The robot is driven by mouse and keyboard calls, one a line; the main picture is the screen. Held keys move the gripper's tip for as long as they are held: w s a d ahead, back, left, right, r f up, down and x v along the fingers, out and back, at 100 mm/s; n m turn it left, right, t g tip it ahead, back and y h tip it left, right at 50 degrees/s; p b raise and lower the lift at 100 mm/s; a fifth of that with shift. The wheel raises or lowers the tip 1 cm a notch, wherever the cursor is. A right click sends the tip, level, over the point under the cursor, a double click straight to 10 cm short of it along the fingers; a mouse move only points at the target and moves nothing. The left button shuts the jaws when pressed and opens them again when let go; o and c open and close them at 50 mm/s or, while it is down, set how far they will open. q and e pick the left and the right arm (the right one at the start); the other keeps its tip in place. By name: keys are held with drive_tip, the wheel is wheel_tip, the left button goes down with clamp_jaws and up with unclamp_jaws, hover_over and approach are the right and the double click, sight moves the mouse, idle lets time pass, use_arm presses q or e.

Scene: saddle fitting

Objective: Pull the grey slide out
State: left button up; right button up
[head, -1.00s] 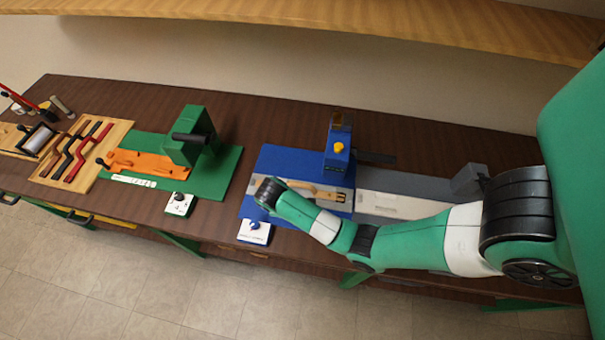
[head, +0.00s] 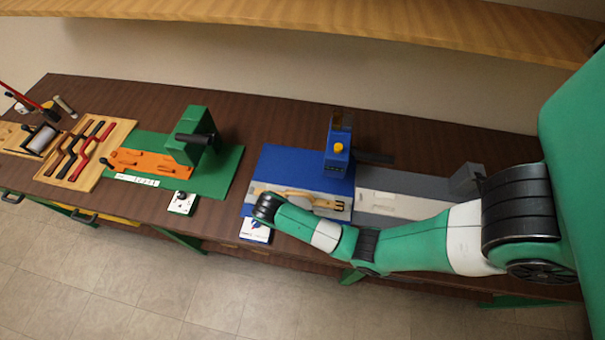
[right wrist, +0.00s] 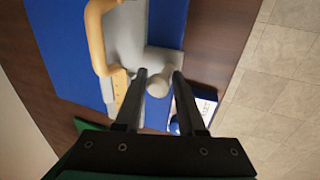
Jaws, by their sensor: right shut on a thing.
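The grey slide (head: 385,205) lies along the blue base (head: 285,165) and shows again as a pale patch right of the blue housing (head: 338,155). In the right wrist view its pale grey end (right wrist: 128,38) carries a round grey knob (right wrist: 158,85). My right gripper (right wrist: 159,74) is shut on that knob, one finger on each side. In the head view my right gripper (head: 263,212) is at the slide's left end, its fingers mostly hidden by my wrist. A beige curved handle (right wrist: 95,30) sits on the slide. My left gripper is not in view.
A small white box with a blue knob (head: 256,230) stands just in front of the blue base. A grey rail (head: 437,184) runs right to a grey block (head: 465,180). A green station (head: 190,150) stands to the left, with bare brown bench between.

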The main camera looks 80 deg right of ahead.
drive_tip(key=shift+a+r, duration=0.15)
drive_tip(key=shift+a, duration=0.05)
drive_tip(key=shift+s+a+p, duration=0.15)
drive_tip(key=shift+a+p, duration=0.5)
drive_tip(key=shift+a, duration=0.65)
drive_tip(key=o, duration=0.8)
drive_tip(key=shift+a, duration=0.15)
drive_tip(key=shift+o, duration=0.2)
drive_tip(key=p+v, duration=0.3)
drive_tip(key=v, duration=0.2)
drive_tip(key=shift+r, duration=0.35)
